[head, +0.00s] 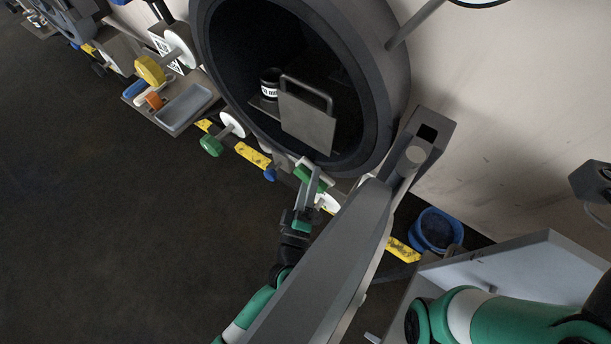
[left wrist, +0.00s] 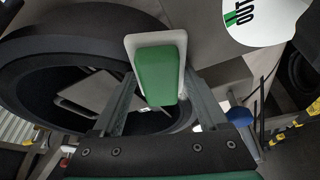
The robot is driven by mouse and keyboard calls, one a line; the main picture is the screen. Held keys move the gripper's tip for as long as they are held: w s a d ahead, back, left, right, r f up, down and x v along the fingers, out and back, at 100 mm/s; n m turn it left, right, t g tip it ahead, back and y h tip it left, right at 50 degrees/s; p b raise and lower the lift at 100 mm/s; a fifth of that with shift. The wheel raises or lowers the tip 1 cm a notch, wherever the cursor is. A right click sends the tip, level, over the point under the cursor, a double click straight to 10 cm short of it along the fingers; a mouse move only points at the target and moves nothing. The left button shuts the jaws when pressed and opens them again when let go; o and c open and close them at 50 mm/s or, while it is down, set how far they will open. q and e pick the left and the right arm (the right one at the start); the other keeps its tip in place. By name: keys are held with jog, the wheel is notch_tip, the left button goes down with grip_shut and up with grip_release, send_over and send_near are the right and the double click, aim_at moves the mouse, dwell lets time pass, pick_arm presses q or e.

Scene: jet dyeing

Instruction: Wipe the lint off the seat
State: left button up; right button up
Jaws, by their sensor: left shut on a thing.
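My left gripper (head: 309,190) is shut on a wiping pad (head: 311,172), a green block with a white edge. The pad is just below the lower rim of the round opening; whether it touches is not clear. In the left wrist view the pad (left wrist: 156,76) sits between the two grey fingers of the gripper (left wrist: 163,95). The seat (head: 372,55) is the broad dark ring around the opening; in the left wrist view its ring (left wrist: 28,62) curves at left. I cannot make out lint on it. My right gripper is not in view.
The thick grey open door (head: 325,255) stands close right of my left gripper. A grey plate with a handle (head: 306,120) and a labelled dark cylinder (head: 269,78) are inside the opening. A blue bucket (head: 436,230) stands at right.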

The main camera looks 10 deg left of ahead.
aim_at(280, 148)
pick_arm(q)
jog(key=shift+w+a, duration=0.1)
jog(key=shift+a, duration=0.05)
jog(key=shift+w+a+b, duration=0.35)
jog(key=shift+a, duration=0.45)
jog(key=shift+w+a+b, duration=0.3)
jog(key=shift+w+a, duration=0.05)
jog(key=shift+a, duration=0.4)
jog(key=shift+w+a+b, duration=0.25)
jog(key=shift+w+a, duration=0.05)
jog(key=shift+a, duration=0.45)
jog(key=shift+w+a+b, duration=0.3)
jog(key=shift+w+a, duration=0.05)
jog(key=shift+a, duration=0.4)
jog(key=shift+w+a+f+b, duration=0.1)
jog(key=shift+w+a+b, duration=0.2)
jog(key=shift+a, duration=0.2)
jog(key=shift+w+a+f+b, duration=0.1)
jog(key=shift+w+a+b, duration=0.05)
jog(key=shift+a+b, duration=0.3)
jog(key=shift+w+a+r, duration=0.15)
jog(key=shift+w+a, duration=0.1)
jog(key=shift+a, duration=0.3)
